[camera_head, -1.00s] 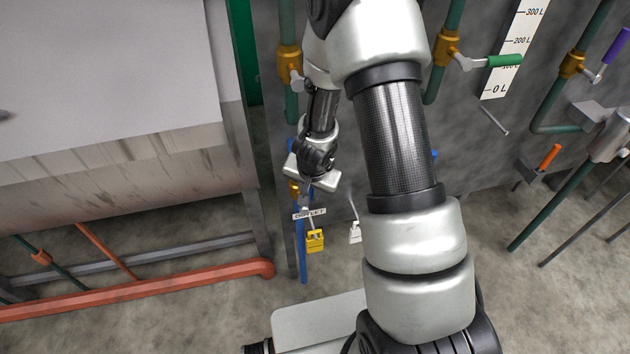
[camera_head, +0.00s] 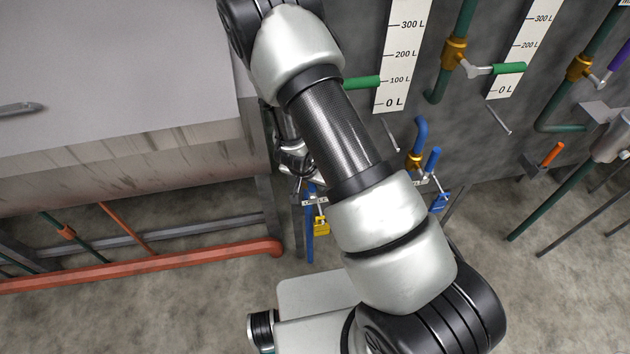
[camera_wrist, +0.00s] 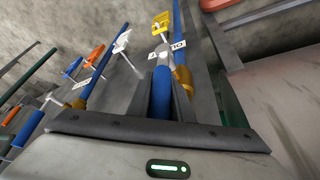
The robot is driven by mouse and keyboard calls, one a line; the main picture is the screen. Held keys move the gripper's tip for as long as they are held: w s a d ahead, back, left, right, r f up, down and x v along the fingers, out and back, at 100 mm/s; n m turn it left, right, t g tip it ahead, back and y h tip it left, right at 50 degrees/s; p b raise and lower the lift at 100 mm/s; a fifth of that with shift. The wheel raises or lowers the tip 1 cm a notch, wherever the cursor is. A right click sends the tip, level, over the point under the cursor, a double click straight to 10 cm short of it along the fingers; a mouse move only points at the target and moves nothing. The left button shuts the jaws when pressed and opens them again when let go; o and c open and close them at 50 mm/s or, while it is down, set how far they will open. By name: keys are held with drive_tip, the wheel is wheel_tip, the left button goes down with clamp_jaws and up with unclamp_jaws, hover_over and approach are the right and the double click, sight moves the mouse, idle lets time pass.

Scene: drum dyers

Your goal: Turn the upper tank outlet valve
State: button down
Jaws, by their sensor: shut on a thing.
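In the wrist view my gripper (camera_wrist: 163,82) is closed around a blue valve handle (camera_wrist: 161,94), with a dark finger on each side. The handle leads to a brass valve body (camera_wrist: 183,77) on a blue pipe (camera_wrist: 181,28). The handle is hidden there.
Green-handled valves (camera_head: 509,68) sit higher on the grey tanks. A large grey vessel (camera_head: 110,80) and an orange floor pipe (camera_head: 140,267) are on the left.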

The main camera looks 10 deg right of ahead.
drive_tip(key=c, duration=1.6)
unclamp_jaws()
drive_tip(key=shift+a, duration=0.1)
drive_tip(key=p+v, duration=0.7)
drive_tip(key=v, duration=1)
drive_tip(key=shift+r, duration=0.2)
